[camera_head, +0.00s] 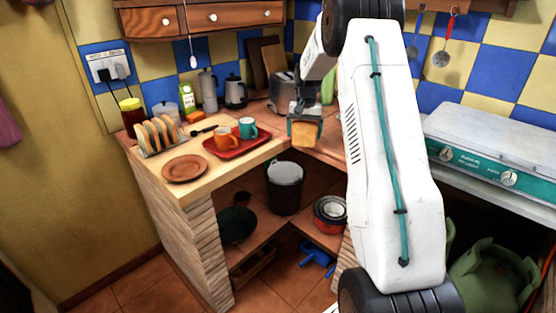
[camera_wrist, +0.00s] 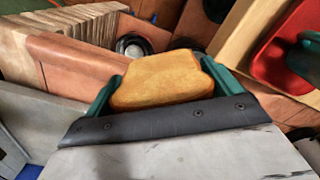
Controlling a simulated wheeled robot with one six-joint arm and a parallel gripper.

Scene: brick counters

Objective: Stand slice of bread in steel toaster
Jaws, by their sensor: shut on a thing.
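A slice of bread (camera_head: 305,136) hangs between the fingers of my gripper (camera_head: 305,122), in front of the corner of the counter. In the wrist view the golden slice (camera_wrist: 160,78) sits between the green fingers of my gripper (camera_wrist: 160,92), which are shut on its sides. The steel toaster (camera_head: 284,90) stands at the back of the corner counter, behind and to the left of my gripper. It is partly hidden by my arm, and its slots cannot be made out. The toaster is not clearly seen in the wrist view.
A red tray (camera_head: 262,146) with an orange mug (camera_head: 226,138) and a teal mug (camera_head: 248,128) lies left of my gripper. A rack of bread slices (camera_head: 158,136) and a brown plate (camera_head: 185,168) are farther left.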

